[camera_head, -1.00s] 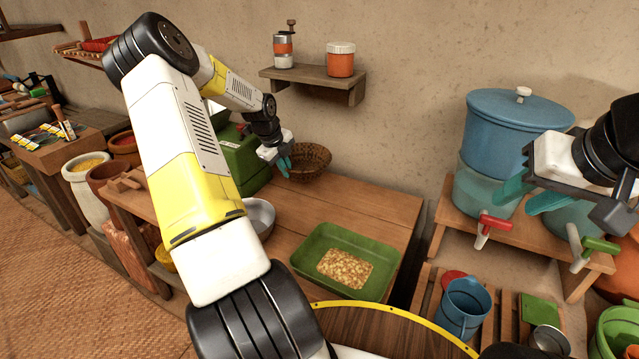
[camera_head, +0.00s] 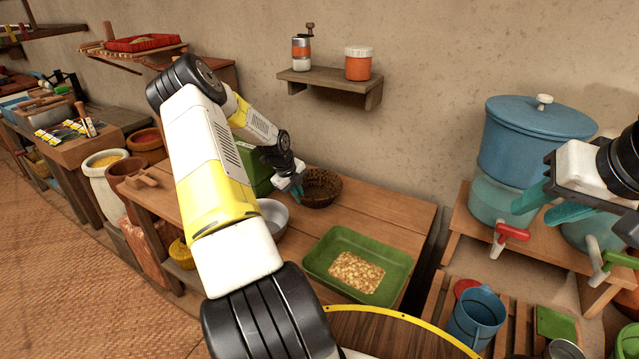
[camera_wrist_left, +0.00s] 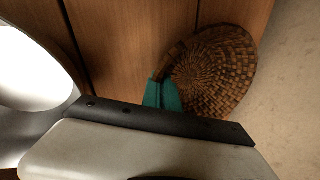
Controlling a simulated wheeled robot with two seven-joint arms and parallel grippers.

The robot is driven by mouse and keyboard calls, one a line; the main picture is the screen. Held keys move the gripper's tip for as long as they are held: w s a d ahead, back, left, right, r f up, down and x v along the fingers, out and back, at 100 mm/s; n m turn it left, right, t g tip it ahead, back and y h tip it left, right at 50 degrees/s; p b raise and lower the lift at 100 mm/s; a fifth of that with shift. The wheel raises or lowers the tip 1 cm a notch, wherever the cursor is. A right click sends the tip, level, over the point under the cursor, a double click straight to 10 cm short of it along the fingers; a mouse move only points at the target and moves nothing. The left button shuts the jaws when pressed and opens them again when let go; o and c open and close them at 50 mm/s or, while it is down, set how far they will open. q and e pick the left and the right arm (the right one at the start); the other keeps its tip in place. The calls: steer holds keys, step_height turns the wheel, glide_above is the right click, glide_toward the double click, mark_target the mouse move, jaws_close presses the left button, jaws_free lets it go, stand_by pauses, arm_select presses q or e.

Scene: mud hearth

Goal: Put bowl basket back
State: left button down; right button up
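The brown woven bowl basket (camera_head: 322,188) is at the back of the wooden table (camera_head: 385,212), beside a green box. In the left wrist view, the basket (camera_wrist_left: 218,72) shows its dark spiral weave. My left gripper (camera_head: 297,190) is at the basket's left rim. Its teal fingers (camera_wrist_left: 162,95) are close together and appear shut on the rim; the exact contact is partly hidden. I cannot tell if the basket fully rests on the table. My right gripper (camera_head: 548,204) is open and empty in front of the blue water pot.
A metal bowl (camera_head: 274,216) sits left of the basket, partly behind my left arm. A green tray (camera_head: 395,262) of yellow pieces is at the table's front right. The blue pot (camera_head: 535,135) stands at right. A wall shelf (camera_head: 328,84) hangs above. Bare boards lie right of the basket.

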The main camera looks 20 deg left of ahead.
arm_select(q)
steer(key=c, duration=1.6)
jaws_free()
steer(key=shift+c, duration=0.2)
